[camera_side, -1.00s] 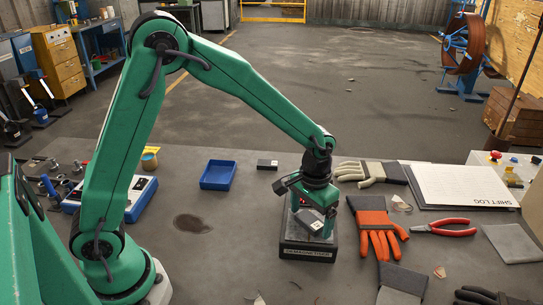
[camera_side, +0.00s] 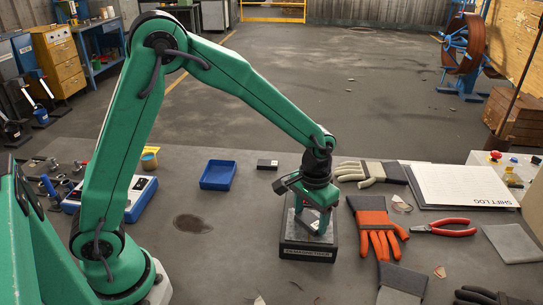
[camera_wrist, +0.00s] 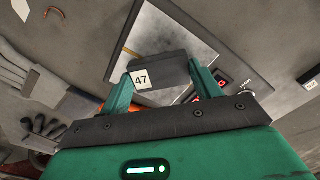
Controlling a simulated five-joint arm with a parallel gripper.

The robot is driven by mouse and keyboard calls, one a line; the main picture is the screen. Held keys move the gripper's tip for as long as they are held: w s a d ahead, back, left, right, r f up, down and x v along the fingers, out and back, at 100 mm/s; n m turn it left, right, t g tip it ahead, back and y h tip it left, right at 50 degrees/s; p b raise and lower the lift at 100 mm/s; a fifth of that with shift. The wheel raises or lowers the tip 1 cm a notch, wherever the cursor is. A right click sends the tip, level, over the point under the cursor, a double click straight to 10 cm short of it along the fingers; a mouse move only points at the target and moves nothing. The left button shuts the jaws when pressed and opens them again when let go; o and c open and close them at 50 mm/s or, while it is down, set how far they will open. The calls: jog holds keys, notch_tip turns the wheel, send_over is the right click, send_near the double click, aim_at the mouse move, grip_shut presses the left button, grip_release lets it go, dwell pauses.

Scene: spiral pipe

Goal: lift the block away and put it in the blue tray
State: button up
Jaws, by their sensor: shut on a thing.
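The block (camera_wrist: 160,74) is dark grey with a white label reading 47, seen in the wrist view between the two green fingers of my gripper (camera_wrist: 161,84). My gripper is shut on it. In the side view, my gripper (camera_side: 308,210) is low over a dark box (camera_side: 306,251) with a light metal top and a label on its front. The fingers partly hide the block there, and I cannot tell whether it touches the box top. The blue tray (camera_side: 218,175) is to the left and farther back, and looks empty.
A small black box (camera_side: 267,164) lies right of the tray. Orange gloves (camera_side: 376,224), a pale glove (camera_side: 358,172) and red pliers (camera_side: 443,228) lie to the right. A blue-and-white device (camera_side: 139,197) stands left. Bare table lies between my gripper and the tray.

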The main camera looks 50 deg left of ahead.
jog(key=shift+w+r, duration=0.1)
jog(key=shift+r, duration=0.4)
notch_tip(320, 180, up, 3)
jog(key=shift+r, duration=0.15)
jog(key=s+d+r, duration=0.6)
jog(key=s+d, duration=0.2)
jog(key=shift+s+r, duration=0.25)
jog(key=shift+r, duration=0.05)
jog(key=shift+w, duration=0.1)
jog(key=n, duration=1)
send_near(311, 219)
jog(key=s+a, duration=0.2)
jog(key=a, duration=0.7)
jog(key=s+a+f+n, duration=0.2)
jog(key=a+n, duration=0.6)
jog(key=a, duration=0.8)
jog(key=shift+f, duration=0.6)
jog(key=shift+a, duration=0.15)
